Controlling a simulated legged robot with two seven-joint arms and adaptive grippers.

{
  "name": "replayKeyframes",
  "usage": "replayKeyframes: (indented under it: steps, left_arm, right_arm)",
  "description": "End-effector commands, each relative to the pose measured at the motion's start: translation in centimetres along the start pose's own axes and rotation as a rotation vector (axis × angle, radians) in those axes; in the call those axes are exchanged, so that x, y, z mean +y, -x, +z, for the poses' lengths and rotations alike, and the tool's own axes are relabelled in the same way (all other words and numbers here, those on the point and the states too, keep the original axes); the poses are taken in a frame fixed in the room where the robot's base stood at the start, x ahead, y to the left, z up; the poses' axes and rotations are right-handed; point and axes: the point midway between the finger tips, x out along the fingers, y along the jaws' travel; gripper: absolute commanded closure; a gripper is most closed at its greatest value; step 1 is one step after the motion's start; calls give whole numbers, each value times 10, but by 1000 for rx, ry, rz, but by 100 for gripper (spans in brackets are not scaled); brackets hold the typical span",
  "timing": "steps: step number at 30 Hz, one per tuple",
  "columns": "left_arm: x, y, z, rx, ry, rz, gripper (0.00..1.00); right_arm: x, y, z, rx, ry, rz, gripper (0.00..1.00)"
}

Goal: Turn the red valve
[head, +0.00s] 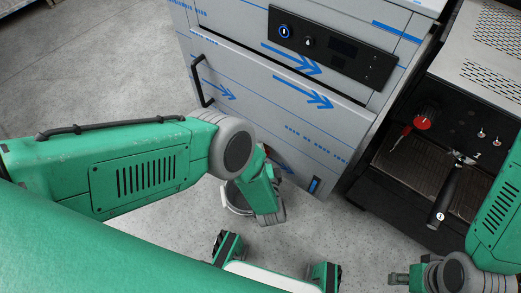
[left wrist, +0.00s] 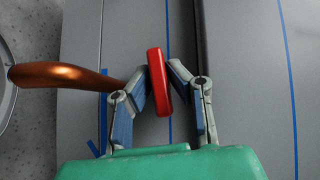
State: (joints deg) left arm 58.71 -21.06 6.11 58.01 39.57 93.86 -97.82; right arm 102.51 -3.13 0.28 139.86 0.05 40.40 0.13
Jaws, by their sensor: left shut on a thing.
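My left gripper (left wrist: 162,72) is shut on a slim red piece (left wrist: 158,84) in the left wrist view, its fingers on either side of it. A copper-coloured bar (left wrist: 62,75) runs from the left toward the fingers; whether it joins the red piece is hidden. In the head view my left forearm hides this gripper and the held piece. A red round knob (head: 423,122) shows on the dark machine at the right. The frames do not settle which red part is the valve.
A grey steel unit (head: 230,62) with blue-marked film stands ahead. A round metal rim (head: 226,200) shows low beside my left forearm. A dark machine (head: 390,178) with a black-handled part (head: 445,195) stands at the right. Floor (head: 110,65) at the left is clear.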

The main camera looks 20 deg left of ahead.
Motion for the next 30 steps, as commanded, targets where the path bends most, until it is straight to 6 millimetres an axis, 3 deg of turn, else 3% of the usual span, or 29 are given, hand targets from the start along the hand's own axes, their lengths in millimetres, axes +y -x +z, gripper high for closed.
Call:
replayKeyframes:
  steps: [11,30]
  left_arm:
    - [0,-1,4,-8,84,95,100]
    - [0,0,6,-13,494,504,100]
  right_arm:
    - [0,13,-1,0,0,0,60]
    - [0,55,-3,0,0,0,60]
